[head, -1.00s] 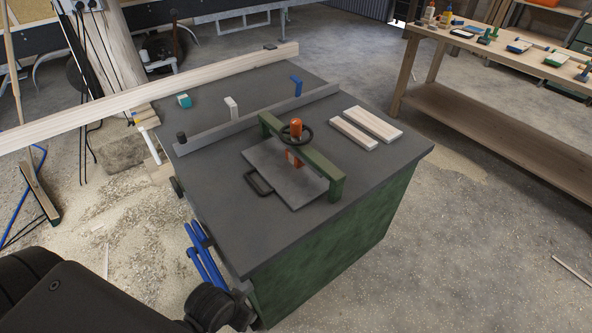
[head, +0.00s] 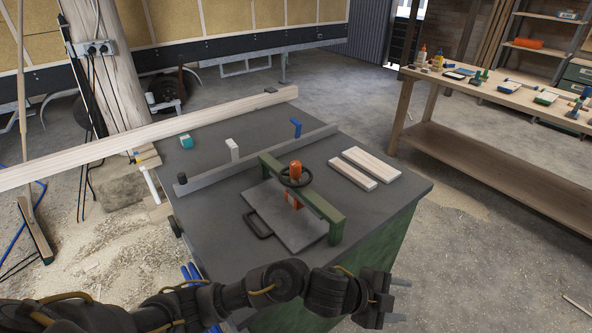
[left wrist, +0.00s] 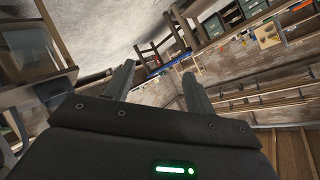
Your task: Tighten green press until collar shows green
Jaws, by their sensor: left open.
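The green press (head: 318,204) is a green bar frame standing on the dark table top (head: 215,211). A black handwheel (head: 296,177) with an orange knob on top (head: 295,168) sits on the bar. An orange part shows below the bar, above a grey plate (head: 285,216) with a black handle. No green colour shows on a collar; the collar is too small to tell. My left gripper (head: 399,300) is open and empty, in front of the table's near right corner, apart from the press. Its fingers show in the left wrist view (left wrist: 160,90). My right gripper is not in view.
Two pale wood strips (head: 366,168) lie right of the press. A grey fence (head: 245,163) runs behind it. A long beam (head: 130,142) crosses the table's far side. A workbench (head: 490,92) with tools stands at the right. Floor between is clear.

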